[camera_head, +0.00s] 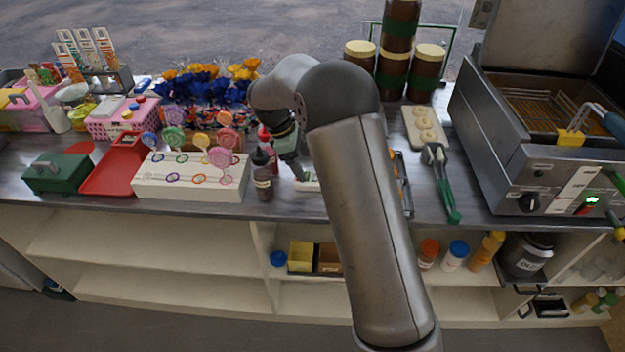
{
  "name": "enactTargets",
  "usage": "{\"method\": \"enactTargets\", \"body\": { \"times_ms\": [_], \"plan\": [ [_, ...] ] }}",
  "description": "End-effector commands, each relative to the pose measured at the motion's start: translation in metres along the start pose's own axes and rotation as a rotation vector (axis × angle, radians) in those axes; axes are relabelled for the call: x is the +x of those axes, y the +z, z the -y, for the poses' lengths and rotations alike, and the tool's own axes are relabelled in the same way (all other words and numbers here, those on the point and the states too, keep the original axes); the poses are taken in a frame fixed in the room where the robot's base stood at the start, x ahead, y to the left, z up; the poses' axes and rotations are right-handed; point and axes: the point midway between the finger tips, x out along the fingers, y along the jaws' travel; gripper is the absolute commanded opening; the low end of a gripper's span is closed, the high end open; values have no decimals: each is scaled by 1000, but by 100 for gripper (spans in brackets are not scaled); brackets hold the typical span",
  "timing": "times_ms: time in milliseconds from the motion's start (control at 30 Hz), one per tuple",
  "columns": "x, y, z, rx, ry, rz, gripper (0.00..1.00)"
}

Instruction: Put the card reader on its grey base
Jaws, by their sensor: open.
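My gripper (299,174) is open and points down at the counter, just right of the dark squeeze bottle. Its fingers are small in the picture and partly hidden by my own arm. A small pale item (311,182) with some green lies on the counter right at the fingertips. I cannot tell whether it is the card reader or whether the fingers touch it. I cannot make out the grey base; my arm covers the counter to the right of the gripper.
Dark bottle (262,175) and white lollipop stand (192,178) are close on the left. Further left are a red tray (113,165) and green box (60,173). Brown jars (394,70) stand behind; green-handled tongs (440,180) and a fryer (530,130) are right.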

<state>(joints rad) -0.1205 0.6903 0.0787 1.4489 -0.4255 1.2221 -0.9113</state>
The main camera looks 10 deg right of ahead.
Motion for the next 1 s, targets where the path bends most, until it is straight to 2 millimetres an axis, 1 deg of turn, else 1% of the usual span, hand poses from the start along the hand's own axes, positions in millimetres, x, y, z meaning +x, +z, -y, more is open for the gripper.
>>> {"method": "enactTargets", "body": {
  "times_ms": [167,300,400,500,700,733,767,800,867,900,967,1000],
  "plan": [
    [14,3,1,0,-2,2,80],
    [36,4,2,-2,-2,2,80],
    [48,4,2,-1,-1,1,80],
    [53,4,2,-1,-1,0,80],
    [54,3,1,0,0,0,80],
    [54,3,1,0,0,0,74],
    [54,3,1,0,0,0,66],
    [54,3,1,0,0,0,55],
    [54,3,1,0,0,0,38],
    [54,3,1,0,0,0,27],
    [53,4,1,0,1,0,27],
    [53,4,1,0,1,0,23]
  ]
}}
